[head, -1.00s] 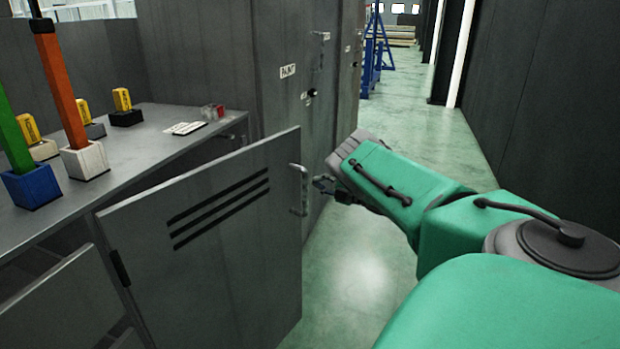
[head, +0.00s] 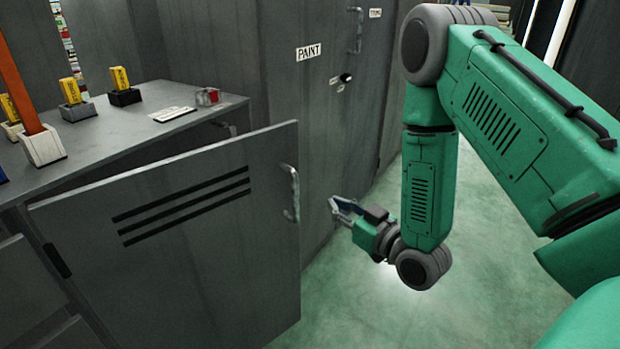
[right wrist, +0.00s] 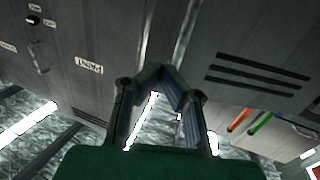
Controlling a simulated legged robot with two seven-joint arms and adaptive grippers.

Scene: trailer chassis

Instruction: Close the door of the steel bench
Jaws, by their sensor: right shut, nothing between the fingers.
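The steel bench (head: 155,98) stands at the left in the head view, with a grey flat top. Its door (head: 210,255) stands open, swung out toward me, with three dark vent slots and a light handle (head: 291,193) at its right edge. The door's slots (right wrist: 262,75) also show at the upper right in the right wrist view. My right gripper (head: 338,206) is just right of the handle and the door's free edge, apart from them in the picture. It is shut and empty; its fingers (right wrist: 160,72) meet in the right wrist view. My left gripper is out of view.
Grey cabinets, one labelled PAINT (head: 308,52), stand behind the door. On the bench top are yellow items in small blocks (head: 124,94), an orange bar (head: 20,90) in a white block and a small red item (head: 207,96). Green floor (head: 375,300) is clear at right.

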